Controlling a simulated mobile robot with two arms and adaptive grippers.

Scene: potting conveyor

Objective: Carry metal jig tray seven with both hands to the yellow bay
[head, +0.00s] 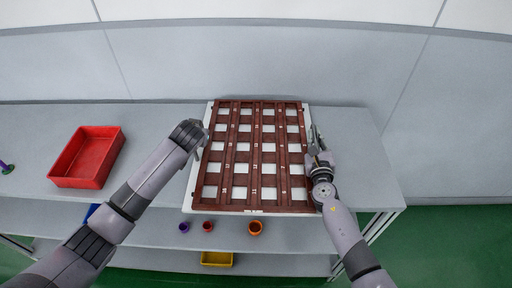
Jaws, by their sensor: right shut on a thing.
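A jig tray (256,211) with a dark red-brown lattice and pale square openings lies over the grey bench top, on or above it; I cannot tell which. A white board edge shows along its left and front sides. My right gripper (314,150) is shut on the tray's right edge. My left gripper (201,139) is at the tray's left edge, its fingers partly hidden by the wrist, so its grip is unclear. No bay marked in yellow is clearly visible.
A red bin (87,157) stands on the grey bench (35,130) at left. A yellow bin (217,259) is lower down. A grey wall stands behind; bench space right of the tray is clear.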

